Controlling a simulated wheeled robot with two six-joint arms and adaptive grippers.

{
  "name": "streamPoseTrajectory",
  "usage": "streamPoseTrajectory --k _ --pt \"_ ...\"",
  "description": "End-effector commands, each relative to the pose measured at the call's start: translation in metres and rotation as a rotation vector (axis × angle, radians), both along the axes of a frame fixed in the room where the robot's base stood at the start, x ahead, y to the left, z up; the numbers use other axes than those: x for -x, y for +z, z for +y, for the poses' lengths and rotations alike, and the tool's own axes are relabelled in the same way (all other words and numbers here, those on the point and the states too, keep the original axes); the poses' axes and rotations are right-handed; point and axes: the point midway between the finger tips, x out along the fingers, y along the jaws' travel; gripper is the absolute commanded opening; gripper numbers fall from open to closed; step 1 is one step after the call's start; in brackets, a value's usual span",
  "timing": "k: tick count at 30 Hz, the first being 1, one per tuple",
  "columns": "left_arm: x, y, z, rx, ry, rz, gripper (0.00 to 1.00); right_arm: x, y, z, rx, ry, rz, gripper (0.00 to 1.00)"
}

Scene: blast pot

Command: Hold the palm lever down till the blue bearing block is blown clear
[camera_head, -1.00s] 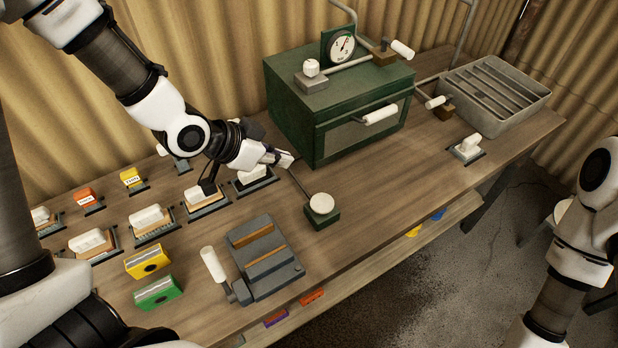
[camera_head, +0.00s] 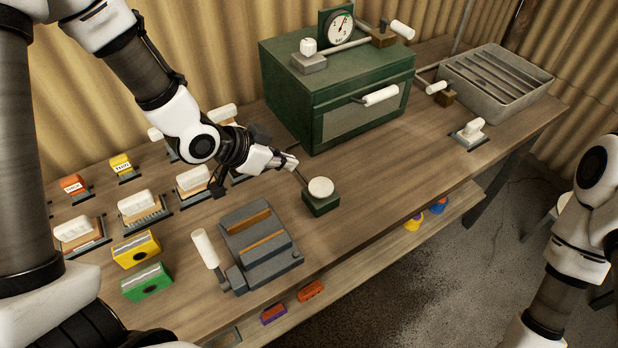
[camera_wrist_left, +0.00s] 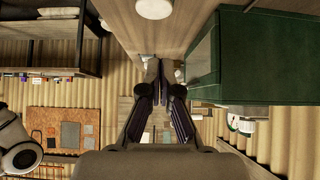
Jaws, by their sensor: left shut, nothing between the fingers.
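The palm lever is a round white pad (camera_head: 320,187) on a small green base (camera_head: 321,205), with a thin rod running from it toward the cabinet. The pad also shows at the top edge of the wrist view (camera_wrist_left: 154,8). My left gripper (camera_head: 292,163) is shut and empty, just to the upper left of the pad and apart from it. Its closed fingers show in the wrist view (camera_wrist_left: 165,75). The green blast cabinet (camera_head: 340,85) stands behind, its gauge (camera_head: 340,27) on top. I cannot make out the blue bearing block. My right gripper is out of view.
A grey vise-like fixture (camera_head: 262,248) with a white handle lies in front. Several brushes and coloured blocks, including a green one (camera_head: 147,282), lie at left. A slatted grey tray (camera_head: 495,82) stands at back right. The bench is clear between pad and right edge.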

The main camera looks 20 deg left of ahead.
Motion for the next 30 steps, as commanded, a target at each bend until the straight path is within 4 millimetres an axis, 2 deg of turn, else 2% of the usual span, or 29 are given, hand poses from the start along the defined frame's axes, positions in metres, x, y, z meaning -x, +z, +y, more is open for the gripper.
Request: streamPoseTrajectory --k 11,17,30 --pt "-0.044 -0.057 -0.037 -0.003 -0.006 0.004 0.00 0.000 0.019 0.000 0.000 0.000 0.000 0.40" --pt "-0.043 -0.088 -0.034 0.001 -0.001 0.005 0.00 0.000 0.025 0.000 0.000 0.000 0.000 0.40" --pt "-0.043 -0.099 -0.034 0.000 -0.002 0.001 0.00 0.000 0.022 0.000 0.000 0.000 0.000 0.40"
